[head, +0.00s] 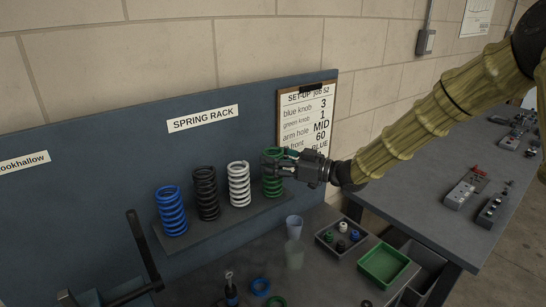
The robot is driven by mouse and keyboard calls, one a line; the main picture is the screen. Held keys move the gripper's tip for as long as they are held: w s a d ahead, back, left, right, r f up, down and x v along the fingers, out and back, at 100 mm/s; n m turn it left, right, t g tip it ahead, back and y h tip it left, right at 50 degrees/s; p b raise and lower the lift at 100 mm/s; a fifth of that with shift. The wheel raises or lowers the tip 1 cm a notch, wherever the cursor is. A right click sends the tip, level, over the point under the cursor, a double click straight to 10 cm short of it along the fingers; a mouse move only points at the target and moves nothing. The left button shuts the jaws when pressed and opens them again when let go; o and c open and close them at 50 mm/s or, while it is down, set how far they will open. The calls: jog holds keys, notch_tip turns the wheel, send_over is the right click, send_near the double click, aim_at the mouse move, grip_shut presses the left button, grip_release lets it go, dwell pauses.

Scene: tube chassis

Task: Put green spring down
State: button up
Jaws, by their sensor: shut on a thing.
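The green spring (271,185) is at the right end of the shelf on the blue back panel. It stands upright, and its lower end is at or just above the shelf; I cannot tell if it touches. My gripper (276,164) reaches in from the right and is shut on the upper part of the green spring, hiding some of its coils. A blue spring (171,211), a black spring (207,194) and a white spring (239,184) stand to its left on the same shelf (222,222).
A clipboard (307,117) hangs behind the gripper. A dark lever frame (143,249) rises at lower left.

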jog(key=shift+w+f, duration=0.15)
jog(key=shift+f, duration=0.1)
jog(key=o, duration=1.3)
jog(key=shift+f, duration=0.15)
jog(key=b+v, duration=0.1)
jog(key=v, duration=0.3)
jog(key=b+v, duration=0.1)
jog(key=v, duration=0.3)
jog(key=b+v, duration=0.2)
jog(key=v, duration=0.2)
jog(key=shift+r, duration=0.25)
